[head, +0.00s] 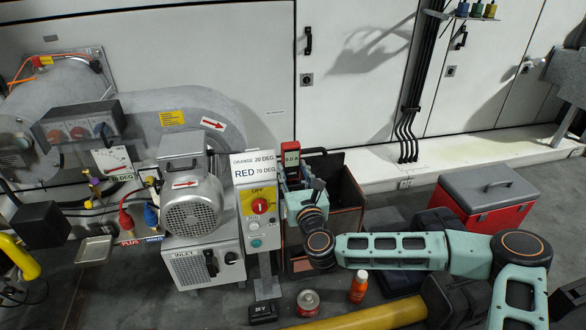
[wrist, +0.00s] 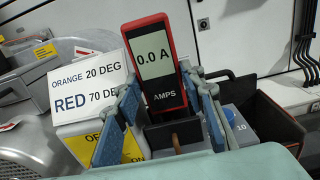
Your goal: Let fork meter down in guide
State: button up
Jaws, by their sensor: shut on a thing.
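The fork meter (head: 291,158) is a red-framed meter whose display reads 0.0 A. In the wrist view the meter (wrist: 155,62) stands nearly upright, leaning slightly, with AMPS on its front and a dark lower body. My gripper (head: 293,190) is shut on its lower part. In the wrist view the blue-grey fingers of my gripper (wrist: 168,115) stand on either side of the meter. A brown piece (wrist: 176,142) shows below it between the fingers. The fork's lower end is hidden, and I cannot make out the guide or whether the meter touches it.
The control panel (head: 258,205) with a red knob and a RED 70 DEG label (wrist: 88,88) stands close at the left. A dark open-topped case (head: 345,205) is close at the right. A grey box with a blue top (wrist: 238,125) sits beside the right finger. A red toolbox (head: 487,200) stands farther right.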

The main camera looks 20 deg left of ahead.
jog(key=shift+f, duration=0.15)
jog(key=o, duration=1.4)
jog(key=shift+s+a, duration=0.1)
jog(key=shift+o, duration=0.2)
jog(key=v, duration=1.2)
